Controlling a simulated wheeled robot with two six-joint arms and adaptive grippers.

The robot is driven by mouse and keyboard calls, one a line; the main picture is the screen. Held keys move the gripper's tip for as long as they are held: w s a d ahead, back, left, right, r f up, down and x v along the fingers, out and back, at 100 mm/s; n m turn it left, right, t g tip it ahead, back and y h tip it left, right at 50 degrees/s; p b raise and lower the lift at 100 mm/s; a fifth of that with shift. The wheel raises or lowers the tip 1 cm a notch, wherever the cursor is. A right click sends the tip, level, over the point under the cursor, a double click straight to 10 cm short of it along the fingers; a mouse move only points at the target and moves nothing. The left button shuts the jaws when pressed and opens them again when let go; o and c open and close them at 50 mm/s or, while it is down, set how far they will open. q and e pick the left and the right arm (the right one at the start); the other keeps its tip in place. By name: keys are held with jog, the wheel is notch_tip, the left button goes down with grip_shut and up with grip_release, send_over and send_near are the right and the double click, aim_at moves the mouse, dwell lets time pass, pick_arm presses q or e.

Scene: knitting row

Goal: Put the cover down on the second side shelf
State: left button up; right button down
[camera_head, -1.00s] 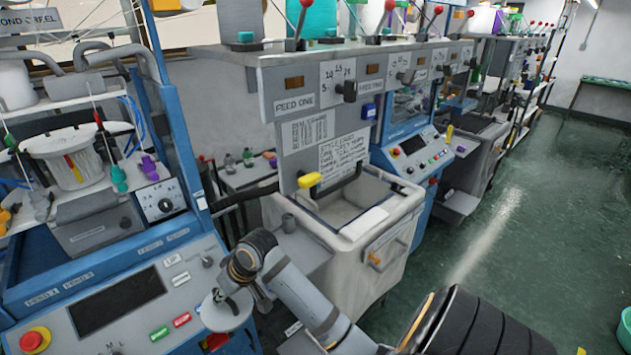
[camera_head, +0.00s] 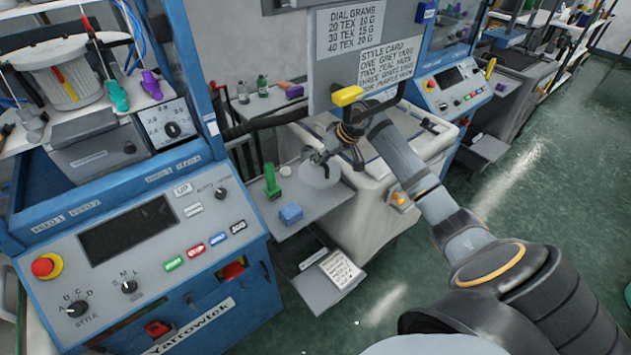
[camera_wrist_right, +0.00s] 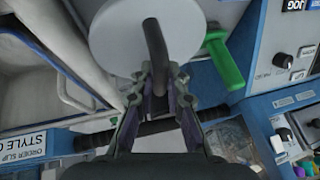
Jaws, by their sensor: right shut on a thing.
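The cover is a round pale grey disc (camera_head: 318,175) with a dark bar handle, which shows in the right wrist view (camera_wrist_right: 120,35). My right gripper (camera_head: 322,157) is shut on the handle; its fingers also show in the right wrist view (camera_wrist_right: 160,82). The cover is over the back right part of a grey side shelf (camera_head: 292,238), between the blue machine and the white bin. I cannot tell whether it touches the shelf. A green tool (camera_head: 271,182) and a blue block (camera_head: 291,213) occupy the shelf's left part. My left gripper is not in view.
The white bin (camera_head: 372,225) stands right behind the shelf. The blue machine's control panel (camera_head: 130,262) borders it on the left. Below the shelf is a ledge with a paper slip (camera_head: 340,268).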

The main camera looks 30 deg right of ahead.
aim_at(320, 171)
notch_tip(320, 171, down, 4)
jog(key=shift+r+p, duration=0.1)
jog(key=shift+p, duration=0.2)
jog(key=shift+f+p, duration=0.4)
jog(key=shift+f, duration=1.2)
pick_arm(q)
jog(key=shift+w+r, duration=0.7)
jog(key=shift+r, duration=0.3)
pick_arm(e)
jog(key=shift+f, duration=0.4)
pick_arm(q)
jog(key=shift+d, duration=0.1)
pick_arm(e)
jog(key=shift+f, duration=0.1)
jog(key=c, duration=1.4)
grip_release()
jog(key=shift+s, duration=0.1)
jog(key=shift+o, duration=0.2)
jog(key=b+v, duration=0.1)
jog(key=v, duration=0.6)
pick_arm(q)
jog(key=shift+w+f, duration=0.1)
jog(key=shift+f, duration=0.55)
pick_arm(e)
jog(key=shift+s+r, duration=0.1)
jog(key=shift+r, duration=0.25)
